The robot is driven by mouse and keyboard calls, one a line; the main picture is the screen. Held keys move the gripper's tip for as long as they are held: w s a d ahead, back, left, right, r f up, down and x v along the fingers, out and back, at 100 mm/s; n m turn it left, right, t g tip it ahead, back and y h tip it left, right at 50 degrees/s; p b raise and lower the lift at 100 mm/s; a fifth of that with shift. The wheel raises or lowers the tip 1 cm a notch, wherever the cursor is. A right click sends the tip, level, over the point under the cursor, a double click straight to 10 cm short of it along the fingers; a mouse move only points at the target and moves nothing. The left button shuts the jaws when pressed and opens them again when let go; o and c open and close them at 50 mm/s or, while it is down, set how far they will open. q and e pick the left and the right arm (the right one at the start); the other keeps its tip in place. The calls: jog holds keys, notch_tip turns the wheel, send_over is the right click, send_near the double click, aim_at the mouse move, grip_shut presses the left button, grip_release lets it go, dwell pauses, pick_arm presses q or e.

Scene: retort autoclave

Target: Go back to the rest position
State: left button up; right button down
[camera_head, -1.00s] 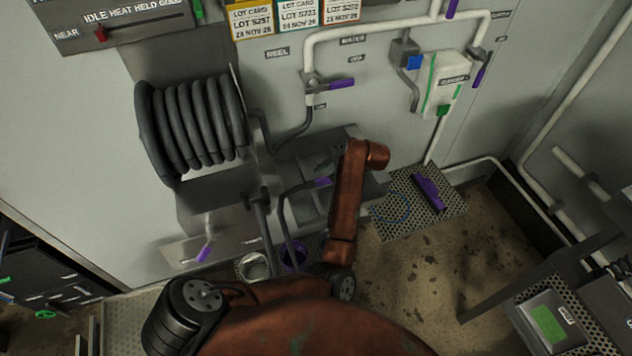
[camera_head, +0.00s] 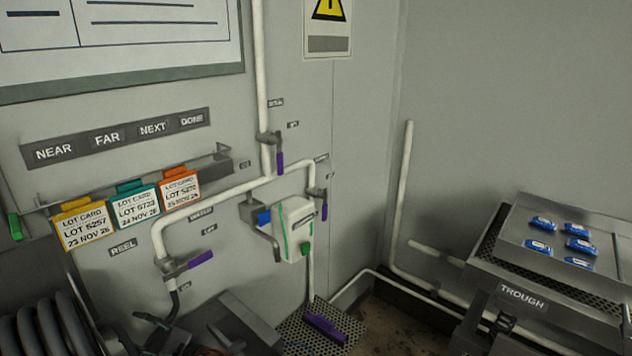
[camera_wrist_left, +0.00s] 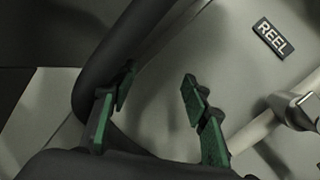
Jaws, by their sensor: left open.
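My left gripper (camera_wrist_left: 156,92) shows in the left wrist view with its two green-padded fingers apart and nothing between them. Behind it are the grey wall and a thick black hose coil of the reel. The REEL label (camera_wrist_left: 271,37) is to the right of the fingers.
The black hose reel (camera_head: 48,328) is at lower left in the head view. White wall pipes carry purple-handled valves (camera_head: 201,259). Lot cards (camera_head: 82,226) hang on the wall. The trough (camera_head: 590,285) with several blue packs stands at right.

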pick_arm(q)
jog(key=d+r+m+t+h, duration=0.35)
jog(key=m+t, duration=0.55)
jog(key=m, duration=0.4)
jog(key=d+r+m+t+h, duration=0.4)
jog(key=m+t, duration=0.4)
jog(key=m, duration=0.4)
jog(key=s+d+f+m+g+h, duration=0.4)
jog(key=d+f+m+h, duration=0.3)
jog(key=f+m, duration=0.45)
jog(key=s+d+f+m+g+h, duration=0.35)
jog(key=d+f+m+h, duration=0.3)
jog(key=f+m, duration=0.55)
jog(key=s+a+f+m+g+y, duration=0.1)
jog(key=s+a+f+m+g, duration=0.2)
jog(key=s, duration=0.6)
jog(key=s+a+f+m+g+y, duration=0.1)
jog(key=s+f+m+g+y, duration=0.15)
jog(key=s+f+g, duration=0.55)
jog(key=s+a+f+m, duration=0.2)
jog(key=s+m, duration=0.1)
jog(key=s, duration=0.8)
notch_tip(320, 180, down, 30)
jog(key=s+d+g+b, duration=0.1)
jog(key=b, duration=0.1)
jog(key=s+f+m+g+b, duration=0.1)
jog(key=s+f, duration=1.9)
jog(key=f, duration=0.1)
jog(key=shift+g+b, duration=0.3)
jog(key=shift+g, duration=0.05)
